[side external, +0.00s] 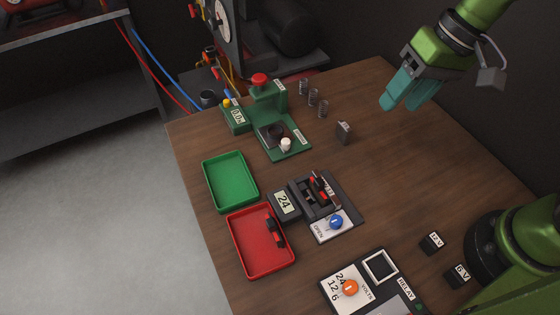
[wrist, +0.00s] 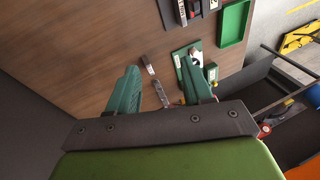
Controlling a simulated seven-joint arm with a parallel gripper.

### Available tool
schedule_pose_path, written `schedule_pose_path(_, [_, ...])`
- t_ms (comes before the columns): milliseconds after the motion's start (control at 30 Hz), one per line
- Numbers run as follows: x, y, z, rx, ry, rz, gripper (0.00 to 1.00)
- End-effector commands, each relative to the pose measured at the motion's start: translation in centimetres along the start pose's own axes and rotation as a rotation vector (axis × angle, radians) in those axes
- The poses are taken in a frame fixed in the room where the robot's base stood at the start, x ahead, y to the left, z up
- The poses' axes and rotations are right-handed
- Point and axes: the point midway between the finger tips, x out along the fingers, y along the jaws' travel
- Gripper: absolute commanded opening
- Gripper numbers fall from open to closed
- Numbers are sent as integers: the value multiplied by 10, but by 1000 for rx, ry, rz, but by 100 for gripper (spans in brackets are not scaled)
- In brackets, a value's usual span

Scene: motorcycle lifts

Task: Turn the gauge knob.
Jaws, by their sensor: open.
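Which knob is the gauge knob I cannot tell for sure. A green tester (side external: 290,146) has a small display, a red knob (side external: 259,80) on top, a small yellow knob (side external: 227,102) by the display and a white knob (side external: 286,144) on its base. A black unit (side external: 345,199) reading 24 has a blue knob (side external: 336,222) beside the word OPEN. A volts panel (side external: 330,286) has an orange knob (side external: 350,287). My gripper (side external: 403,104) is open and empty, above the table's back right. The wrist view shows its fingers (wrist: 160,88) apart, with part of the tester (wrist: 190,60) beyond.
Several springs (side external: 313,97) and a small dark block (side external: 343,132) stand right of the tester. A green tray (side external: 207,180) and a red tray (side external: 232,235) lie on the left. Labelled blocks (side external: 432,243) sit front right. The wooden table (side external: 420,170) is clear at centre right.

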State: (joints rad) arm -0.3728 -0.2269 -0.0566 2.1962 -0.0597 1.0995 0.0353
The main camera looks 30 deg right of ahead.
Motion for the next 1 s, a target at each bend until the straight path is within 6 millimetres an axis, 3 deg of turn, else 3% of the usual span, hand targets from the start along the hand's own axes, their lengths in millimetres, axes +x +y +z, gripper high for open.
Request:
schedule_pose_path(33, [14, -17, -1, -12, -82, 26, 50])
schedule_pose_path(200, [52, -66, 5, 5, -303, 135, 50])
schedule_pose_path(400, [72, -104, 12, 99, -459, 255, 50])
schedule_pose_path(533, [59, -109, 13, 166, -489, 267, 50])
schedule_pose_path(667, [64, -107, 20, 184, -504, 276, 50])
schedule_pose_path(1000, [120, -92, 53, 182, -505, 277, 50])
